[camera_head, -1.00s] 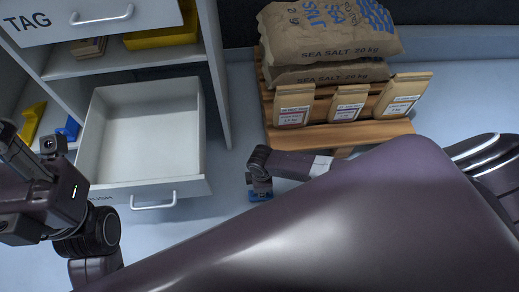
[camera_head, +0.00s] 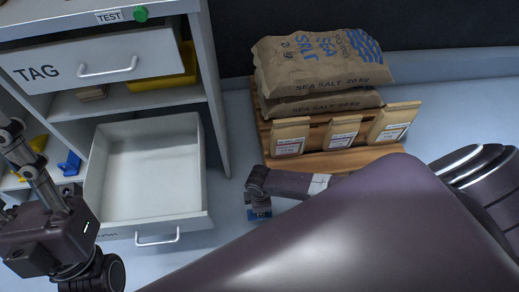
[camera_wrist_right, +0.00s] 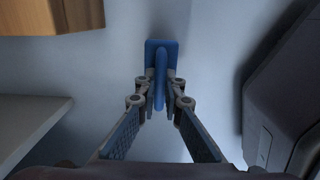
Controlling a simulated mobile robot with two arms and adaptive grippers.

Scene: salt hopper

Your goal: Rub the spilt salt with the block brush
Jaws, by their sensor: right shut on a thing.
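The blue block brush (camera_wrist_right: 160,62) is in my right gripper (camera_wrist_right: 160,96), which is shut on its upright handle in the right wrist view. The brush's flat blue block points away from the gripper, over the pale floor. In the head view my right gripper (camera_head: 258,200) is low beside the front left corner of the pallet, with a bit of the blue brush (camera_head: 260,213) showing under it. I cannot make out the spilt salt on the pale floor. My left gripper (camera_head: 22,150) is at the left edge, partly cut off, and its jaws are unclear.
A wooden pallet (camera_head: 340,160) carries large salt sacks (camera_head: 325,68) and several small bags. An open, empty drawer (camera_head: 150,165) juts from the grey cabinet (camera_head: 213,95) on the left. My own arm covers much of the lower right.

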